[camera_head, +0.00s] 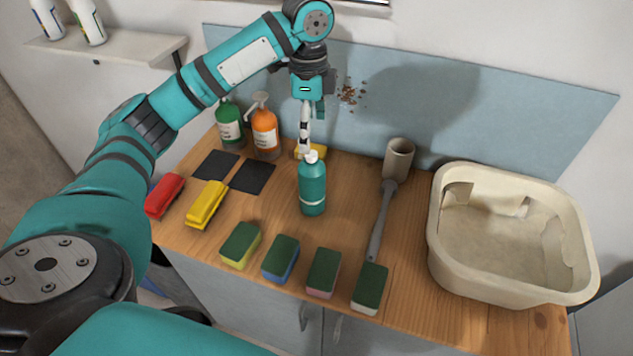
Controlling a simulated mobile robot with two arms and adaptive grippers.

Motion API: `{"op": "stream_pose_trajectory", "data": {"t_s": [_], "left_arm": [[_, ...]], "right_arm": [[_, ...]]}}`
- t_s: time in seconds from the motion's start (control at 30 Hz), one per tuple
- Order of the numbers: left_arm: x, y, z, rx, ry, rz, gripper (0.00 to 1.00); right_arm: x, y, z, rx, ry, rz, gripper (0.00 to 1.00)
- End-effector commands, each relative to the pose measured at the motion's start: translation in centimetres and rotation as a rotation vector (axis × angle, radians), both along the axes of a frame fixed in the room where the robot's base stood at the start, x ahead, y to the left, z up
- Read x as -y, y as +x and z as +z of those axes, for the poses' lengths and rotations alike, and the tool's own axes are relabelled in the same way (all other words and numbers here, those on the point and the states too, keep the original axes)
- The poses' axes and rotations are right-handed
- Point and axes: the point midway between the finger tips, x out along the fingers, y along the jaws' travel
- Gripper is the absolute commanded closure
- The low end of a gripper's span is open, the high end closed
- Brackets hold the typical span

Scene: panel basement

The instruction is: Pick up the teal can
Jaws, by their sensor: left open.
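The teal can (313,188) is a bottle-shaped container with a pale top and a light band low on its body. It stands upright on the wooden counter, left of the long-handled brush. My left gripper (305,146) comes down from above, with its fingers at or just behind the can's top. It is open, with its fingers seen nearly edge-on. I cannot tell whether they touch the can. My right gripper is out of view.
Green (230,126) and orange (265,133) bottles stand behind left, with a yellow item (311,152) behind the can. Several sponges (323,272) line the front edge. The grey brush (380,222) and beige basin (470,282) are to the right. Red (165,195) and yellow (206,204) brushes lie left.

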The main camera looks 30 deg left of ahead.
Motion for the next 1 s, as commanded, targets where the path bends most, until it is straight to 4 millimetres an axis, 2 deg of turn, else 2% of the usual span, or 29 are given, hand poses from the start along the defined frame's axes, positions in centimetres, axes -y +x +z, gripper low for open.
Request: {"op": "stream_pose_trajectory", "data": {"t_s": [0.1,0.27,0.4,0.67,0.8,1.0], "left_arm": [[-0.1,-0.1,-2.6,-0.007,0.002,0.001,0.12],[-0.1,-0.1,-6.0,-0.006,0.002,0.001,0.12],[0.0,0.0,-8.2,-0.004,0.001,0.001,0.12],[0.0,0.1,-10.0,-0.004,0.001,0.001,0.12],[0.0,0.5,-12.0,-0.005,0.001,0.001,0.12],[-0.1,0.6,-14.3,-0.001,0.002,0.0,0.12]], "right_arm": [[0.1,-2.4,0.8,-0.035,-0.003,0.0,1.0],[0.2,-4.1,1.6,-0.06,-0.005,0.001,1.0],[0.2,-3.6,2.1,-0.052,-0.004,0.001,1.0],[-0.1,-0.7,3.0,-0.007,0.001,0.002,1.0],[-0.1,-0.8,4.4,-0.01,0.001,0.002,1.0],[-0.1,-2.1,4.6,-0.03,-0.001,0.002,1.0]]}}
